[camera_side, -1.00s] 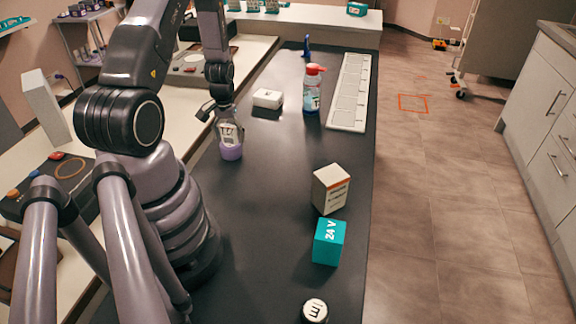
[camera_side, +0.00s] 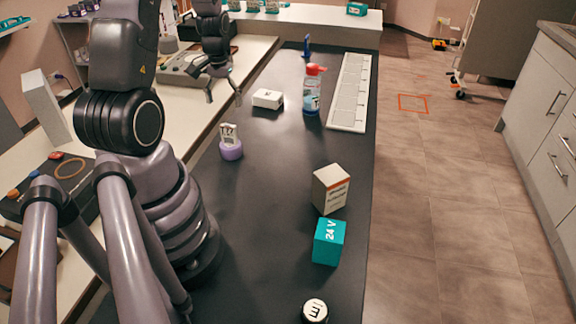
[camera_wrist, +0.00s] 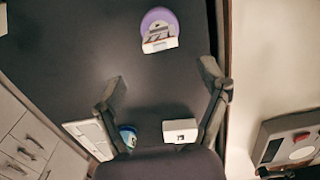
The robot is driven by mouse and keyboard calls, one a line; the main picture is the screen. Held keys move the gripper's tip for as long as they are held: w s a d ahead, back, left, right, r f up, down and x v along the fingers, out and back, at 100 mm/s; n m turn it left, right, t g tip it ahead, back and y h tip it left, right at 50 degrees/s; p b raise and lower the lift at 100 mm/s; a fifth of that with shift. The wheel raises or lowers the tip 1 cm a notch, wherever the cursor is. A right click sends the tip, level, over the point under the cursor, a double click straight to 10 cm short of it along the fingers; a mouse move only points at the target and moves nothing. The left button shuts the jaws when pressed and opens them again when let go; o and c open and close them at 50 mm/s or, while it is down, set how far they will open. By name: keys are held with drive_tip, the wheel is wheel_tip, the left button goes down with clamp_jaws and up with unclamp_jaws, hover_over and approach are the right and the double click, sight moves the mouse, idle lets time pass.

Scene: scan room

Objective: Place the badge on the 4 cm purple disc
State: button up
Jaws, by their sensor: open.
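In the wrist view the badge (camera_wrist: 160,40) overlaps the near part of the purple disc (camera_wrist: 153,17), near the top of the picture. The badge's underside is hidden. My gripper (camera_side: 223,98) is open and empty, behind and above the badge in the side view and clear of it.
A white box (camera_side: 267,98), a spray bottle (camera_side: 312,98) and a long white compartmented tray (camera_side: 349,95) stand towards the back. An orange-and-white carton (camera_side: 330,190), a teal cube (camera_side: 328,242) and a marked round piece (camera_side: 315,310) stand in front. The table's middle is clear.

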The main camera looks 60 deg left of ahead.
drive_tip(key=w+d+r+m+t+y, duration=0.1)
drive_tip(key=d+r+m, duration=0.1)
drive_tip(key=d+r, duration=0.6)
drive_tip(key=w+d+r+m+t, duration=0.1)
drive_tip(key=d+r+m+t, duration=0.15)
drive_tip(key=d+r, duration=0.55)
drive_tip(key=s+d+r+m+t+h, duration=0.1)
drive_tip(key=s+d+r+m, duration=0.3)
drive_tip(key=s+d+r, duration=0.4)
drive_tip(key=shift+s+d+r+t, duration=0.3)
drive_tip(key=shift+s+r+t, duration=0.25)
drive_tip(key=shift+s, duration=0.65)
